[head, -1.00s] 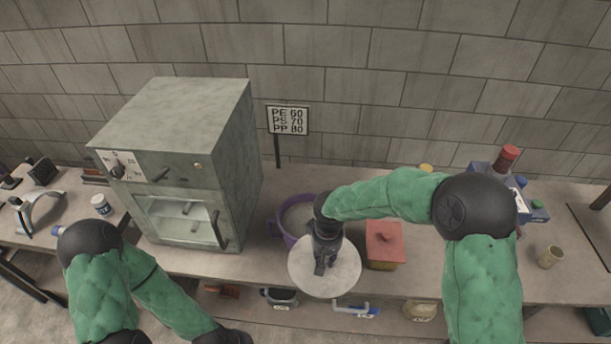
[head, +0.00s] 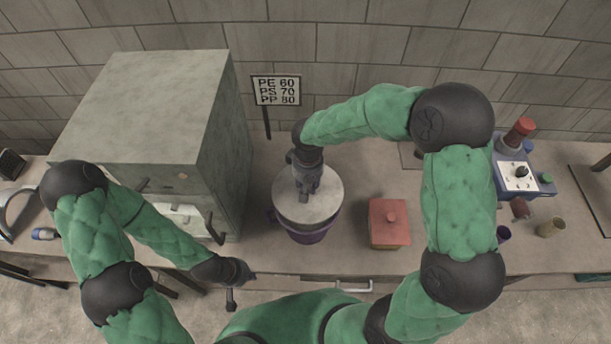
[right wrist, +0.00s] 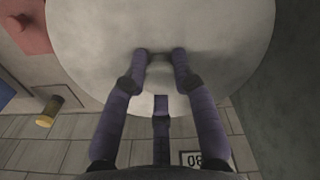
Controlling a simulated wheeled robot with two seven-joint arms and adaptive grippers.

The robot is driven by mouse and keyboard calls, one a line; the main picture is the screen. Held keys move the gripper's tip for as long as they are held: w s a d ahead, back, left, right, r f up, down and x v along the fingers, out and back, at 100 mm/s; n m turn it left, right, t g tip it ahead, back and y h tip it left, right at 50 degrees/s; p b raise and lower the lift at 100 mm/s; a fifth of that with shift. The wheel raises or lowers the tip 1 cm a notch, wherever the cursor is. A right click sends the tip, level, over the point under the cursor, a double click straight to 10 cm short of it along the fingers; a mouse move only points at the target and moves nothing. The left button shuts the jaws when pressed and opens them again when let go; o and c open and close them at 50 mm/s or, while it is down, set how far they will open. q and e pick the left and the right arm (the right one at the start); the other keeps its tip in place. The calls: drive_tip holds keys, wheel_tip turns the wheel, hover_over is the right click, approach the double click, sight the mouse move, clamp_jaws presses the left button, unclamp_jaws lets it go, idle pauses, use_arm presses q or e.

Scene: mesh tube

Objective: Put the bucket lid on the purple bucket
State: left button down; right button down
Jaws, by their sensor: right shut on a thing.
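The round pale bucket lid (head: 318,207) is over the purple bucket (head: 306,237), hiding most of its opening. Some of the purple side and edge shows below and to the left of the lid. I cannot tell whether the lid rests on the rim or hangs just above it. My right gripper (head: 306,192) is shut on the lid at its middle. In the right wrist view the fingers (right wrist: 161,54) meet at the pale lid (right wrist: 160,20), which fills the upper part. My left gripper (head: 232,298) is low at the table's front edge, its fingers too small to read.
A red-lidded box (head: 389,222) stands to the right. Farther right are a device (head: 518,178) and a tan cup (head: 550,227). Some bench between box and device is clear.

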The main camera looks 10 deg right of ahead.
drive_tip(key=shift+s+f, duration=0.15)
drive_tip(key=shift+f, duration=0.1)
wheel_tip(320, 180, down, 2)
drive_tip(key=shift+b, duration=0.75)
drive_tip(key=shift+f+b, duration=1.6)
drive_tip(key=shift+f, duration=0.5)
drive_tip(key=shift+f+b, duration=0.45)
drive_tip(key=shift+b, duration=0.25)
drive_tip(key=c, duration=0.9)
unclamp_jaws()
drive_tip(key=shift+o, duration=0.2)
